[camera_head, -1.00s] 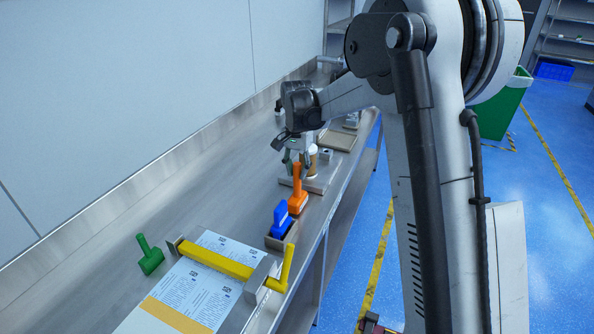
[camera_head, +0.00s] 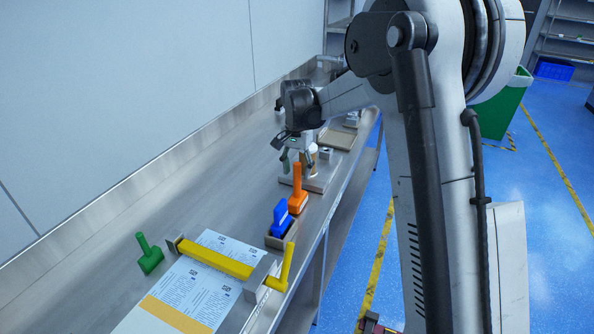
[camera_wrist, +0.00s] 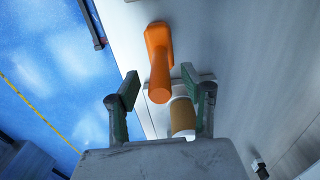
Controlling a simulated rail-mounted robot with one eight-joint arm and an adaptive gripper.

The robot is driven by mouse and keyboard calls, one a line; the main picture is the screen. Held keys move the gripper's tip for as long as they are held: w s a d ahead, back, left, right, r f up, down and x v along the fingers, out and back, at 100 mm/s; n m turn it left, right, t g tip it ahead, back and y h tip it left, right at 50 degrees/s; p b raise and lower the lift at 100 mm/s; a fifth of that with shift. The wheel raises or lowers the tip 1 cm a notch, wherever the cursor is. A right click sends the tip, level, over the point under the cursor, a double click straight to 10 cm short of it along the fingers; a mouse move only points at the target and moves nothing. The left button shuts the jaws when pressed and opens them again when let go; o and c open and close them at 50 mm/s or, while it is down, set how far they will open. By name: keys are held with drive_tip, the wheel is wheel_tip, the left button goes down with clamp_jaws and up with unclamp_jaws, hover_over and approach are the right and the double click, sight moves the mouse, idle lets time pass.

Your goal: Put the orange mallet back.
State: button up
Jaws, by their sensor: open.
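My gripper (camera_head: 297,162) is open above and around the handle top. In the wrist view my gripper (camera_wrist: 168,92) has its two green-padded fingers well apart, with visible gaps to the handle.
The small box (camera_head: 272,240) sits beside a press with a yellow bar (camera_head: 215,259) and printed sheets. A green mallet (camera_head: 150,254) stands left of it. A brown-and-white cylinder (camera_wrist: 182,117) stands near my fingers on a pale plate (camera_head: 318,184).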

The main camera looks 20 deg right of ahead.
wheel_tip(320, 180, up, 11)
drive_tip(key=shift+f, duration=0.1)
drive_tip(key=shift+s+r, duration=0.1)
drive_tip(key=shift+r, duration=0.45)
drive_tip(key=s+r+n+t, duration=0.2)
drive_tip(key=s+r, duration=0.1)
drive_tip(key=s, duration=0.6)
drive_tip(key=s+r+n+t, duration=0.1)
drive_tip(key=s+r+n, duration=0.15)
drive_tip(key=s, duration=0.65)
drive_tip(key=s+f+n+t, duration=0.1)
drive_tip(key=s+f, duration=0.3)
drive_tip(key=s, duration=0.5)
drive_tip(key=s+f+n+t, duration=0.2)
drive_tip(key=s+f+t, duration=0.1)
drive_tip(key=s, duration=0.6)
drive_tip(key=shift+s+f+b, duration=0.15)
drive_tip(key=shift+f+b, duration=0.2)
drive_tip(key=shift+b, duration=0.1)
